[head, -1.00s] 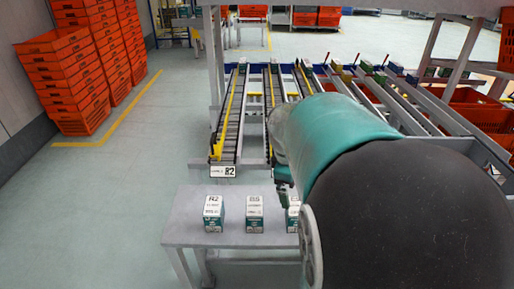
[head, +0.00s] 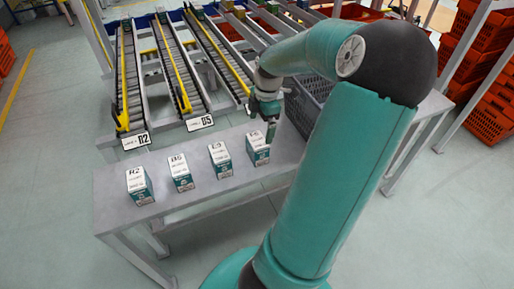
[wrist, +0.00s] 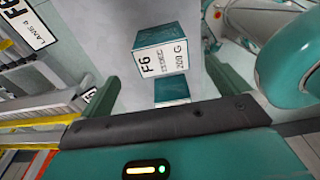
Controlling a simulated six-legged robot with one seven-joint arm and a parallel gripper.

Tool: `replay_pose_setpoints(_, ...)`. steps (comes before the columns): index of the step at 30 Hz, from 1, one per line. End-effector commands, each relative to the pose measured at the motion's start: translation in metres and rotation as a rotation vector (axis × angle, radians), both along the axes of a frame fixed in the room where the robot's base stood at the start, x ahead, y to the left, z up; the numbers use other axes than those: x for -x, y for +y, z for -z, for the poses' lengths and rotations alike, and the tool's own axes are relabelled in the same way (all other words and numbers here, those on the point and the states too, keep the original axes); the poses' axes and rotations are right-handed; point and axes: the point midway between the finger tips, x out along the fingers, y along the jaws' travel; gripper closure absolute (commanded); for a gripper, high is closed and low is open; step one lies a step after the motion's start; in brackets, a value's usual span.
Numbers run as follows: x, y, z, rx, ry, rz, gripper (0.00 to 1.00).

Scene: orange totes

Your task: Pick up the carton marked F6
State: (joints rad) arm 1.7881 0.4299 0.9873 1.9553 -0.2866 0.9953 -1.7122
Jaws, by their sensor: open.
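The carton marked F6 (head: 258,149) stands upright at the right end of a row of cartons on the grey table (head: 110,202). It is white on top with teal sides. In the wrist view the F6 carton (wrist: 160,58) shows its label clearly, beyond my fingers and roughly in line with the space between them. My gripper (head: 270,132) is pointing down, just above and beside the carton in the head view, and partly overlaps it there. In the wrist view my gripper (wrist: 160,84) has its two teal fingers spread apart, with nothing held.
Cartons marked R2 (head: 139,185), B5 (head: 180,173) and another (head: 220,160) stand to the left in the row. A dark grey crate (head: 308,98) is right of my gripper. Roller lanes (head: 168,68) lie behind the table. A lane sign reading F6 (wrist: 24,24) shows in the wrist view.

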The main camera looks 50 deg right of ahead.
Motion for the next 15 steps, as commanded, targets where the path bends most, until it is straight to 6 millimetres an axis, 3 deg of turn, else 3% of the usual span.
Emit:
replay_pose_setpoints(6, -0.002, 0.007, 0.042, -0.005, 0.001, -0.002, 0.0)
replay_pose_setpoints(15, -0.004, 0.01, 0.069, -0.003, 0.001, 0.001, 0.0)
